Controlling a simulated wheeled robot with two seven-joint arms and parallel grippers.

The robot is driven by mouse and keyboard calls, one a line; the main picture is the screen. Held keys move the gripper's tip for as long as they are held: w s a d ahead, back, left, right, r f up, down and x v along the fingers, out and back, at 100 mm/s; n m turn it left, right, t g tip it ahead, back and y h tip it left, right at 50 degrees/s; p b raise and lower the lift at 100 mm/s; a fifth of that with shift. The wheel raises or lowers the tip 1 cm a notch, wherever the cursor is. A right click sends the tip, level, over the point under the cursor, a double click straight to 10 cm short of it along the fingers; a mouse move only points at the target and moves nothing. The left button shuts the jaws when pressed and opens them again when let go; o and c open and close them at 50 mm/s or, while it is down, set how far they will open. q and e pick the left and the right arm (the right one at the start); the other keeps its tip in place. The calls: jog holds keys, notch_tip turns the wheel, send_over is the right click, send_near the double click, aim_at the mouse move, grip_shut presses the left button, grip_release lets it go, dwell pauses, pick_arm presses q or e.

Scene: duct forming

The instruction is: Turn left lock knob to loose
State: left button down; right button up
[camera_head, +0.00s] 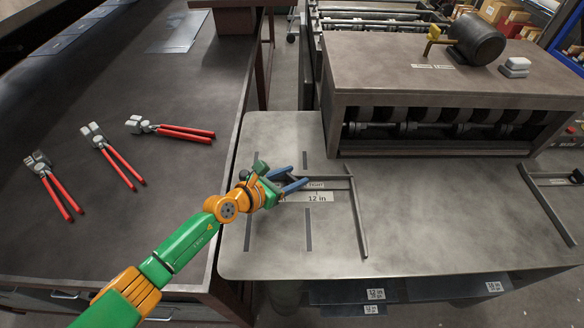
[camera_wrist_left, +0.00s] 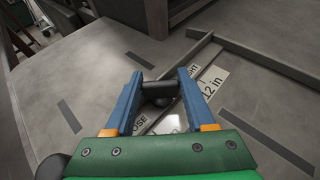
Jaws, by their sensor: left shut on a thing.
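The left lock knob (camera_wrist_left: 159,92) is a small dark knob between the blue fingers of my left gripper (camera_wrist_left: 161,84) in the left wrist view. The gripper is shut on it from both sides. In the head view my left gripper (camera_head: 296,178) reaches over the left end of the metal plate, and the knob is mostly hidden there. A white label partly reading "OSE" (camera_wrist_left: 138,123) shows between the fingers. A label ending in "GHT" (camera_wrist_left: 193,68) lies beyond the right finger. My right gripper is not in view.
An L-shaped metal guide (camera_head: 358,220) and a "12 in" label (camera_head: 318,198) lie beside the gripper. A forming machine (camera_head: 440,85) stands behind. Another dark knob (camera_head: 577,176) is at the far right. Red-handled pliers (camera_head: 118,165) lie on the left table.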

pick_arm(q)
jog(key=shift+r, duration=0.2)
jog(key=shift+f, duration=0.2)
jog(key=shift+c, duration=1.2)
grip_release()
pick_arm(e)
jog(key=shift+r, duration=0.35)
pick_arm(q)
jog(key=p+v, duration=0.2)
jog(key=v, duration=0.5)
jog(key=shift+s, duration=0.15)
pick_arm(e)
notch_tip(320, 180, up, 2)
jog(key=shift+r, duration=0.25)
